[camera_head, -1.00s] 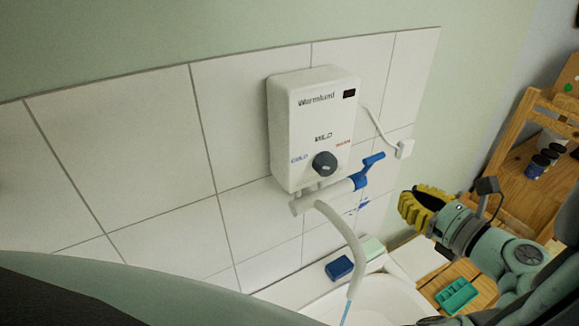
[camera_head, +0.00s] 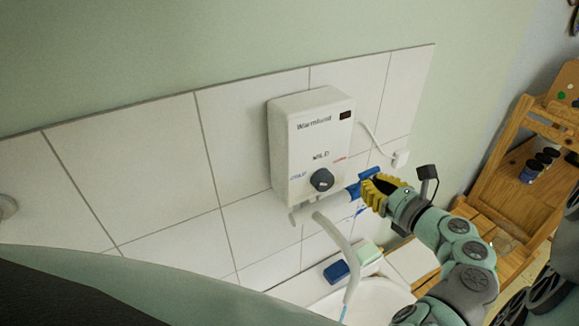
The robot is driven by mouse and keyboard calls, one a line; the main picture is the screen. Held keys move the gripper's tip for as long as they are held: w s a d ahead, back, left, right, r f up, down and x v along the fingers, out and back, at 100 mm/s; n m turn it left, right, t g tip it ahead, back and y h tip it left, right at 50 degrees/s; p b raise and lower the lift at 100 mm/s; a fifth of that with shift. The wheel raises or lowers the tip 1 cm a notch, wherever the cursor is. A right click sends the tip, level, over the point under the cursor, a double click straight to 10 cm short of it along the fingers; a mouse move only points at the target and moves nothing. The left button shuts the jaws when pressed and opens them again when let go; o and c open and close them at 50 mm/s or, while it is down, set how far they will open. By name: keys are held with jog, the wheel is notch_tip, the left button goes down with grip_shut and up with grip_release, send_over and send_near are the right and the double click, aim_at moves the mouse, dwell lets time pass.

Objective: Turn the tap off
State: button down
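The white water heater (camera_head: 310,145) hangs on the tiled wall, with a dark round knob (camera_head: 321,180) on its front. Under it is the tap, with a long white curved spout (camera_head: 345,250) reaching down over the basin. A thin bluish stream shows at the spout's end. The blue tap handle (camera_head: 356,189) sticks out to the right of the heater's base, its right end partly hidden by my gripper. My gripper (camera_head: 373,189), with yellow ribbed fingers, is right at the handle's outer end. Whether it touches or grips the handle, I cannot tell.
A white basin (camera_head: 385,296) is below the spout. A blue block (camera_head: 336,271) and a pale green one (camera_head: 369,251) lie at its rim. A white cable runs to a wall socket (camera_head: 400,159). A wooden shelf (camera_head: 520,185) with jars stands at the right.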

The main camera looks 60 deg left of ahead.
aim_at(368, 172)
jog(key=shift+r, duration=0.1)
jog(key=p, duration=0.1)
jog(key=r+p, duration=0.1)
jog(key=p, duration=0.1)
jog(key=shift+w+a+h, duration=0.1)
jog(key=shift+a+h, duration=0.15)
jog(key=shift+h, duration=0.05)
jog(key=a+h+p, duration=0.1)
jog(key=p, duration=0.4)
jog(key=shift+r+h, duration=0.3)
jog(key=shift+r, duration=0.05)
jog(key=a+p, duration=0.1)
jog(key=p, duration=0.2)
jog(key=shift+r+h, duration=0.15)
jog(key=shift+h, duration=0.25)
jog(key=shift+w+a, duration=0.1)
jog(key=shift+a, duration=0.4)
jog(key=shift+f, duration=0.2)
